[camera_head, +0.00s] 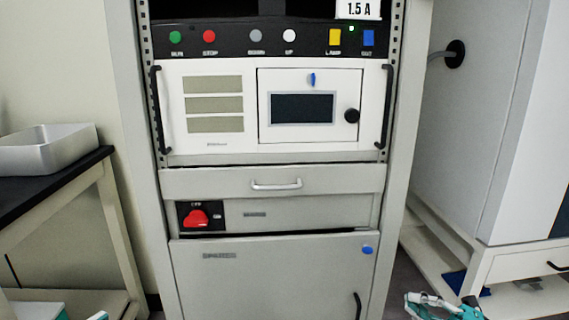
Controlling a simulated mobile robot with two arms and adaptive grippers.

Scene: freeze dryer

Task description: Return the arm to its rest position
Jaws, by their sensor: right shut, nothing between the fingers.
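My right gripper (418,304) shows at the bottom right edge, in white and teal with dark parts. It is shut and empty, low in front of the gap between the grey cabinet and the white unit. It is apart from the cabinet's controls, and the rest of it is cut off by the frame. My left gripper cannot be made out.
A grey rack cabinet (275,275) stands ahead, with coloured buttons, a small screen door (303,108), a drawer handle (276,185) and a red rotary switch (196,218). A metal tray (50,150) sits on the left bench (50,190). A white unit (478,130) stands right.

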